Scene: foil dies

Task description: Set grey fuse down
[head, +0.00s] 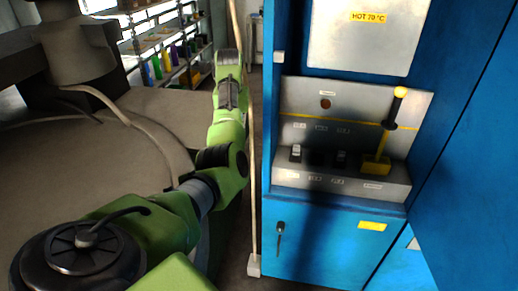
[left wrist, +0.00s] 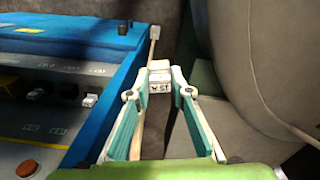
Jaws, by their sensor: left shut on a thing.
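My left gripper (left wrist: 160,78) is shut on a small pale grey fuse (left wrist: 160,86) with dark marks on its face. The fuse sits between the fingertips, off to the side of the blue cabinet's edge. In the head view my left arm reaches up beside the cabinet, and neither the fingertips nor the held fuse can be made out. One seated fuse also shows in the left wrist view (left wrist: 89,100). My right gripper is not in view.
A yellow lever (head: 377,163) with a black grip stands at the panel's right. The blue cabinet (head: 320,240) has a hot-marked plate (head: 368,40) above. A thin upright pole (head: 252,200) stands along its left edge. Shelves (head: 165,50) stand behind.

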